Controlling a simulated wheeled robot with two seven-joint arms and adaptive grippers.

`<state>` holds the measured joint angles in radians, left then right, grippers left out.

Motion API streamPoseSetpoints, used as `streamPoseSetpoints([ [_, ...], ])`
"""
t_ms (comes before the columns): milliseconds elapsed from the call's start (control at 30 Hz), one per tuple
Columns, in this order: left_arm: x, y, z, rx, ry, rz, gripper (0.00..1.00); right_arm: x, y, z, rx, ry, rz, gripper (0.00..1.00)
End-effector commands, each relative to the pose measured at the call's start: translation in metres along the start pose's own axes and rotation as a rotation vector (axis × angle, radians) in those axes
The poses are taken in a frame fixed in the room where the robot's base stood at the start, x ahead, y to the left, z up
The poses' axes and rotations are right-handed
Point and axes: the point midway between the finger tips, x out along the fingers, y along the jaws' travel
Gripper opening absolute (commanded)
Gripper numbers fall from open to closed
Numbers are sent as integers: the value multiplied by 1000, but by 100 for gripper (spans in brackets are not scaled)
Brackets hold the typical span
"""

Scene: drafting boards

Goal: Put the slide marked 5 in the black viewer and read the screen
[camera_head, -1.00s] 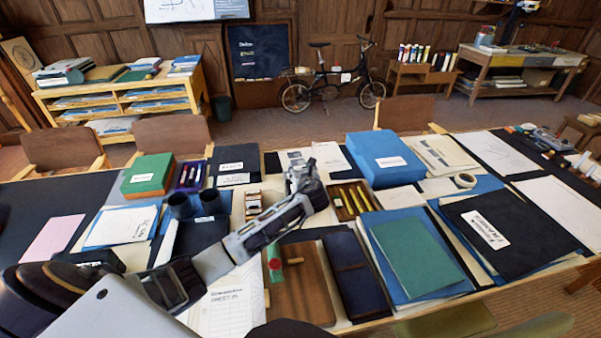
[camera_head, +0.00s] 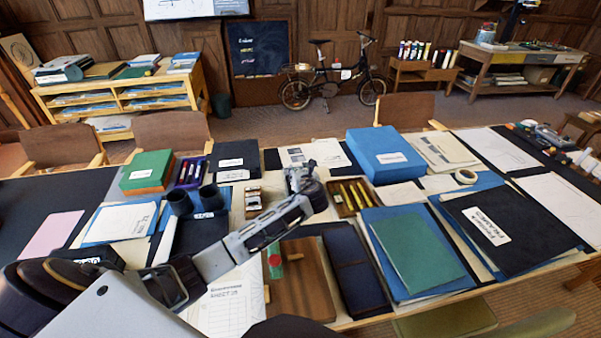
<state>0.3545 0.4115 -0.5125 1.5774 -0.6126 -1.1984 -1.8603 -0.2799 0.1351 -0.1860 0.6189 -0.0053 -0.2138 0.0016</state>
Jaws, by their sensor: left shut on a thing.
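My left gripper (camera_head: 296,180) reaches over the middle of the table, just right of a small wooden rack with white slide-like pieces (camera_head: 252,198). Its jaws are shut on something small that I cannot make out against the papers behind. The marks on the pieces in the rack are too small to read, so I cannot pick out the one marked 5. A black item with a white label (camera_head: 200,232) lies by two dark cylinders (camera_head: 181,201); it may be the black viewer, but I cannot tell. No lit screen shows. My right gripper is not in view.
A wooden tray with yellow pieces (camera_head: 336,208) lies right of the gripper. A blue box (camera_head: 384,157) stands behind it, and a green box (camera_head: 147,171) stands at left. A brown board (camera_head: 302,282) and dark blue case (camera_head: 355,275) lie in front. The table is crowded.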

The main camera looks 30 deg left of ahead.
Motion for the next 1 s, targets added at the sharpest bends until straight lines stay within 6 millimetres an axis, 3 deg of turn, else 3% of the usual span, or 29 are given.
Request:
streamPoseSetpoints([
  [67,0,0,0,0,0,0,38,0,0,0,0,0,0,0],
  [100,0,0,0,0,0,0,48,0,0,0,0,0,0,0],
  [300,0,0,0,0,0,0,72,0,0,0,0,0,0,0],
  [733,-2,0,0,0,0,-1,72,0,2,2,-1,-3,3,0],
  [1000,-17,0,0,0,0,-1,72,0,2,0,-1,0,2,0],
])
